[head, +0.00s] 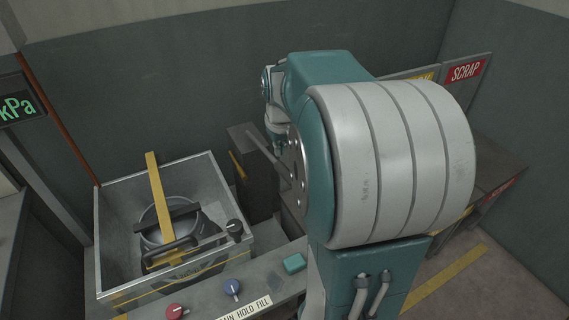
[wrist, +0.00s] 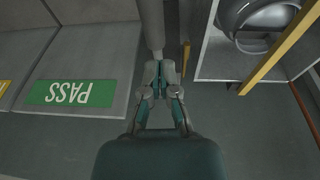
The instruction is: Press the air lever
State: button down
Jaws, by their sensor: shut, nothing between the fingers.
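No part is labelled as an air lever, and I cannot tell which one it is. In the head view, a black round knob (head: 235,227) stands at the right front of an open metal tank (head: 110,235). My gripper (wrist: 160,72) is shut and empty in the wrist view. A grey post (wrist: 151,22) rises just past its fingertips; I cannot tell if they touch. My arm hides much of the head view's middle.
A metal cylinder (head: 157,238) with a dark handle sits in the tank, under a yellow bar (head: 158,190). It also shows in the wrist view (wrist: 250,15). A dark box (head: 255,190) stands beside the tank. A green PASS plate (wrist: 70,93) lies left; a SCRAP sign (head: 465,72) stands back right.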

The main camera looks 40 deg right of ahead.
aim_at(284, 170)
jog(key=f, duration=0.5)
jog(key=shift+s+d, duration=0.35)
jog(key=shift+d, duration=0.05)
